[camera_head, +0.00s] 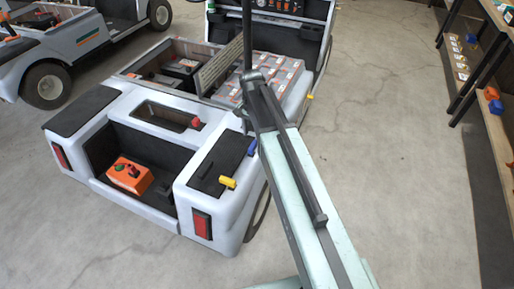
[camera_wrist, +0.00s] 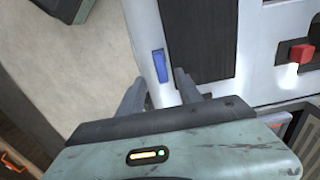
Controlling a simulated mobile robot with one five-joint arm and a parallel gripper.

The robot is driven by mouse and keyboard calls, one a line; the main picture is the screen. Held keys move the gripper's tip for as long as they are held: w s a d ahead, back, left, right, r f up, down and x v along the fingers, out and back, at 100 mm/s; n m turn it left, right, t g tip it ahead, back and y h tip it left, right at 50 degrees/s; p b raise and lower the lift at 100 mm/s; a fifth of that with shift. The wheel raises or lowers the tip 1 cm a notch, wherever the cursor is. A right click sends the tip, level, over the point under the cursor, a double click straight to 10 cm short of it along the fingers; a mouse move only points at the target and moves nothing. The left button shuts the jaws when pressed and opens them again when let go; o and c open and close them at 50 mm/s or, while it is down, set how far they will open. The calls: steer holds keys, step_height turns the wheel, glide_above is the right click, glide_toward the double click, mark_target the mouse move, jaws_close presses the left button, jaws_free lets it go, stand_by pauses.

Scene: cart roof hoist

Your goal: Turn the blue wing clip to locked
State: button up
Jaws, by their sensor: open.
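The blue wing clip (camera_head: 252,147) sits at the right edge of the black panel on the cart's white rear corner, beside my arm. In the wrist view the blue clip (camera_wrist: 159,65) is a narrow upright bar on the white rim beside the black panel. My gripper (camera_wrist: 160,78) is open, with one finger on each side of the clip's lower part. I cannot tell whether either finger touches it. In the head view my gripper's fingers cannot be made out near my arm.
A yellow clip (camera_head: 227,183) is at the panel's front corner. A red clip (camera_head: 195,123) is by the recess, and shows in the wrist view (camera_wrist: 301,53). An orange box (camera_head: 130,175) sits in the rear well.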

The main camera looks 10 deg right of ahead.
mark_target(253, 146)
step_height(253, 146, down, 8)
steer(key=b, duration=0.7)
steer(key=shift+r, duration=0.1)
steer(key=shift+r, duration=0.15)
